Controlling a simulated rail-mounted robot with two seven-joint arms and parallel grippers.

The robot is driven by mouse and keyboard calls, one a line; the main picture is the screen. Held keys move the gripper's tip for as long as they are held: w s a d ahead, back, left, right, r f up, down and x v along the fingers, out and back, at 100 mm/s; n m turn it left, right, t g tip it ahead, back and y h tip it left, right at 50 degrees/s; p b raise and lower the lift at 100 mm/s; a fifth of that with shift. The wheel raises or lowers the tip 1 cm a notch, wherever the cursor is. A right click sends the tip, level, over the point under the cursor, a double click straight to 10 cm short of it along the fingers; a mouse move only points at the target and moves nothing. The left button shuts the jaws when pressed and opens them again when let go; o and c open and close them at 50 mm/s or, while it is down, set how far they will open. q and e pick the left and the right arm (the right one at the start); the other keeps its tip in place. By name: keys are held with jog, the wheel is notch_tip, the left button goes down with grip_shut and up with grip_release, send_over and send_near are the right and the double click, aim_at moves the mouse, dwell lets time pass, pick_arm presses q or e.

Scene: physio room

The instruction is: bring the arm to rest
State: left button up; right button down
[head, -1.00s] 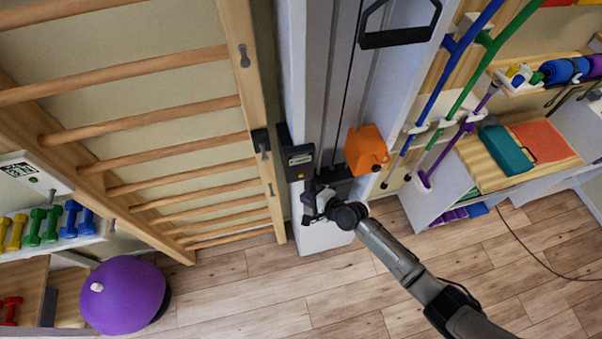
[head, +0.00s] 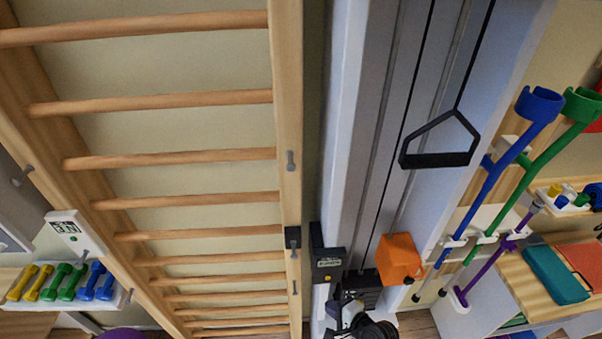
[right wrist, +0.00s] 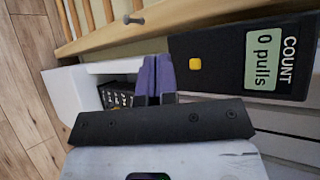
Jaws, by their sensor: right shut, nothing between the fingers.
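My right gripper (head: 346,316) is at the bottom edge of the head view, in front of the foot of the pulley column (head: 348,140). In the right wrist view its two purple-grey fingers (right wrist: 155,78) lie side by side, shut with nothing between them. Most of my right arm is below the head view's edge. Beyond the fingers are dark weight plates (right wrist: 117,96). A black counter box (right wrist: 245,62) reading "COUNT 0 pulls" is right of the fingers; it also shows in the head view (head: 327,264). My left gripper is in neither view.
An orange block (head: 400,259) sits right of the counter, and a black pull handle (head: 440,158) hangs above. Wooden wall bars (head: 180,158) stand left. Crutches (head: 510,165) and a shelf with a teal case (head: 556,274) are right. Dumbbells (head: 60,282) lie far left.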

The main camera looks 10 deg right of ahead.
jog(key=s+a+f+n+g, duration=0.15)
jog(key=s+n+g, duration=0.25)
jog(key=n, duration=0.6)
jog(key=s+d+r+n+h+p, duration=0.1)
jog(key=s+d+r+n+h, duration=0.15)
jog(key=r+n, duration=0.3)
jog(key=s+d+r+n+h, duration=0.1)
jog(key=s+r+n+h, duration=0.2)
jog(key=r, duration=0.4)
jog(key=s+d+r+h+p, duration=0.2)
jog(key=s+d+r+p, duration=0.2)
jog(key=s+r, duration=0.5)
jog(key=s+f+m+g+p, duration=0.1)
jog(key=s+f, duration=0.1)
jog(key=s, duration=0.4)
jog(key=s+f+g+p, duration=0.1)
jog(key=s+f+g, duration=0.1)
jog(key=s, duration=0.5)
jog(key=shift+f+m+p, duration=0.35)
jog(key=shift+f+p, duration=0.05)
jog(key=shift+s+a, duration=0.1)
